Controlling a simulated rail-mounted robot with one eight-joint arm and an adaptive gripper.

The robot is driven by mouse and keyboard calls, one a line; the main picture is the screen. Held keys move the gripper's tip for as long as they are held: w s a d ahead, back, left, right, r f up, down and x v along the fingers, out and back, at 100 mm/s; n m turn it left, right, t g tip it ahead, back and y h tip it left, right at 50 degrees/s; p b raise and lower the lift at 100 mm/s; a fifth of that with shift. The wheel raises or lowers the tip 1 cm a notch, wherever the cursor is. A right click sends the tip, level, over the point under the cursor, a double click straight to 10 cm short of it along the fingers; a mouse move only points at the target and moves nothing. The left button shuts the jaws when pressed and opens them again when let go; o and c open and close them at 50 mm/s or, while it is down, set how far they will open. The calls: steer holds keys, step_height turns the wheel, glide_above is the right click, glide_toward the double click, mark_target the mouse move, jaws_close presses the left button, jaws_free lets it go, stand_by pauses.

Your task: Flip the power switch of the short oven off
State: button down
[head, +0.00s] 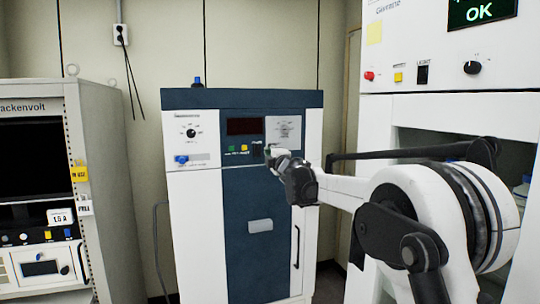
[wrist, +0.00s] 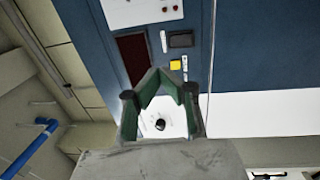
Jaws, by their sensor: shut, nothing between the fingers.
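The short oven (head: 262,210) is a white cabinet with a dark blue centre and top band. Its panel carries a dark display, small green and yellow buttons, and a dark power switch (head: 257,148) to their right. In the wrist view the panel appears turned; the dark rocker switch (wrist: 180,40) sits beside the yellow button (wrist: 176,65), beyond the fingertips. My gripper (head: 271,154) is just right of the switch in the head view. In the wrist view my gripper (wrist: 168,82) has its green-lined fingers drawn together, empty. Contact with the panel cannot be told. The switch position is unclear.
The oven has a dial (head: 191,133) and a blue knob (head: 181,159) at left. A grey instrument rack (head: 100,150) stands at far left. A tall white machine (head: 450,105) with an OK screen stands at right, close to my arm.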

steer(key=shift+s+d+r, duration=0.1)
steer(key=shift+s+d, duration=0.15)
steer(key=shift+s, duration=0.35)
steer(key=s+d+m+h+b, duration=0.2)
steer(key=s+d+m+h, duration=0.5)
steer(key=s+d, duration=0.5)
steer(key=s+d+f+m+g+h, duration=0.1)
steer(key=s+d+f+m, duration=0.1)
steer(key=s+d, duration=0.25)
steer(key=s+d+f+m+g+b, duration=0.1)
steer(key=s+d+m, duration=0.2)
steer(key=s, duration=0.2)
steer(key=s+d+f+m+g+h, duration=0.1)
steer(key=s+d+f+m, duration=0.15)
steer(key=s, duration=0.25)
steer(key=s+d+f+m+g+b, duration=0.1)
steer(key=s+f+m+g, duration=0.1)
steer(key=s+f, duration=0.6)
steer(key=s+d+f+m+g+b, duration=0.1)
steer(key=s+d+f+m+g, duration=0.1)
steer(key=s+f, duration=0.7)
steer(key=s+d+f+m+g+y+b, duration=0.1)
steer(key=s+f+m+g, duration=0.2)
steer(key=s+f, duration=0.6)
steer(key=s+m, duration=0.1)
steer(key=s, duration=0.9)
steer(key=shift+d+g, duration=0.35)
steer(key=shift+g, duration=0.05)
steer(key=c, duration=2.4)
jaws_free()
